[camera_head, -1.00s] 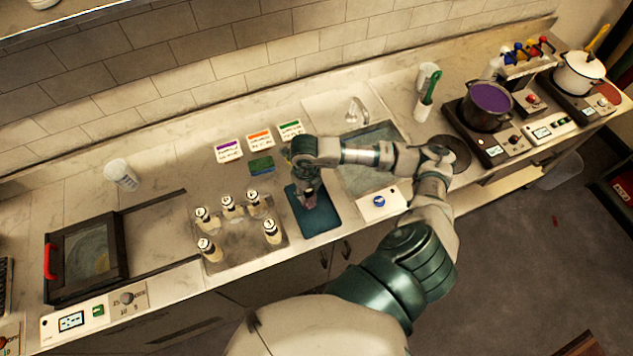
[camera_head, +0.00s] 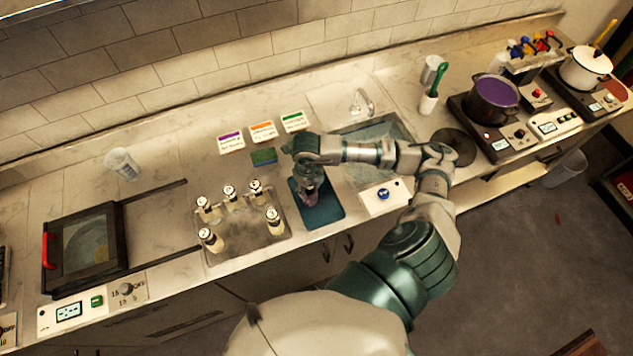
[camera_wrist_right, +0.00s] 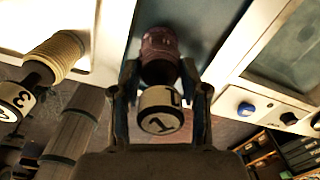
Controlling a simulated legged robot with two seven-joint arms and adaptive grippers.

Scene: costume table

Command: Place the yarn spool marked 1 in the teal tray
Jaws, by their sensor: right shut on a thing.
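My right gripper (camera_head: 309,188) is shut on the yarn spool marked 1 (camera_wrist_right: 160,60). The spool has purple-brown yarn and a pale end cap with a black 1, gripped between both fingers in the right wrist view (camera_wrist_right: 160,98). In the head view the spool (camera_head: 311,200) is mostly hidden by the gripper and appears over the dark teal tray (camera_head: 326,216). I cannot tell whether the spool touches the tray. My left gripper is not in view.
Several pale spools (camera_head: 232,197) stand in a grey metal tray (camera_head: 243,243) just left of the teal tray. A sink (camera_head: 385,133) and a panel with a blue knob (camera_head: 384,196) lie to the right. Label cards (camera_head: 262,132) and a green sponge (camera_head: 263,156) lie behind.

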